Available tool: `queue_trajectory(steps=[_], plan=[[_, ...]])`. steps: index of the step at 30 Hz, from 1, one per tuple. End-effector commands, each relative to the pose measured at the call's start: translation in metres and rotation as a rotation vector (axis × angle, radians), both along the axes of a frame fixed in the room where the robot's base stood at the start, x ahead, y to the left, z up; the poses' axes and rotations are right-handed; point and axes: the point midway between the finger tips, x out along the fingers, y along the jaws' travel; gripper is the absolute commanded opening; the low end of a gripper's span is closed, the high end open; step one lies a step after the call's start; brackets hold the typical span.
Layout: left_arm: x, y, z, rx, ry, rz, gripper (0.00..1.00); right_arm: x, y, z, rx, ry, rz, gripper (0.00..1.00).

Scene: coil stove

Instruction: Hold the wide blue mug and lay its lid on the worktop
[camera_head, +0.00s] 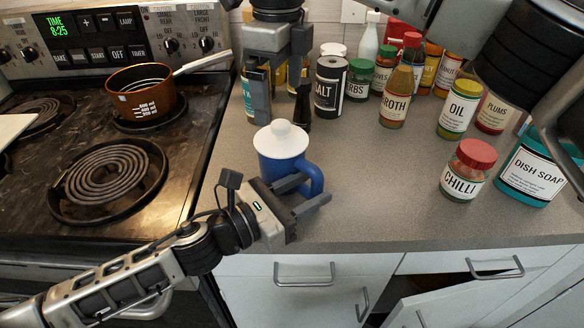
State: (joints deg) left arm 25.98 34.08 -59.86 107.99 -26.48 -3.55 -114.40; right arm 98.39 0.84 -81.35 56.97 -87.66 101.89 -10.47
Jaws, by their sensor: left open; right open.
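The wide blue mug (272,168) stands upright on the grey worktop (372,190), near the stove's right side. Its white lid (281,140) with a round knob sits on top. The mug's handle (316,178) points to the right. My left gripper (318,192) reaches in from the lower left and is open at the handle. One finger overlaps the handle in the picture; whether it touches cannot be told. My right gripper (281,113) is open and empty, with its fingers pointing down. It appears above or just behind the lid, and the knob is below its fingertips.
A coil stove (190,150) with an orange-brown saucepan (140,90) is at left. Salt (329,88), broth (397,97) and several other jars stand at the back. Chilli (466,172), oil (458,110) and dish soap (530,172) are at right. Worktop right of the mug is clear.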

Motion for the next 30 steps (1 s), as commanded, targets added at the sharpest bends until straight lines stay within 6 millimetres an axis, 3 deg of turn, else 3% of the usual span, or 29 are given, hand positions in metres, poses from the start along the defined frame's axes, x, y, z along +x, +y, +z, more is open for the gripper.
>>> queue_trajectory(steps=[7, 17, 22, 30], plan=[[0.014, -0.021, 0.0, -0.001, 0.0, -0.001, 0.44, 0.0, 0.0, 0.0, 0.0, 0.0, 0.0, 1.0], [0.016, -0.023, 0.0, -0.001, 0.001, 0.0, 0.44, 0.0, 0.0, 0.0, 0.0, 0.0, 0.0, 1.0], [0.016, -0.023, 0.0, -0.001, 0.001, 0.0, 0.0, 0.0, 0.0, 0.0, 0.0, 0.0, 0.0, 1.0], [0.016, -0.023, 0.0, -0.001, 0.001, 0.0, 0.0, 0.0, 0.0, 0.0, 0.0, 0.0, -0.005, 1.0]])
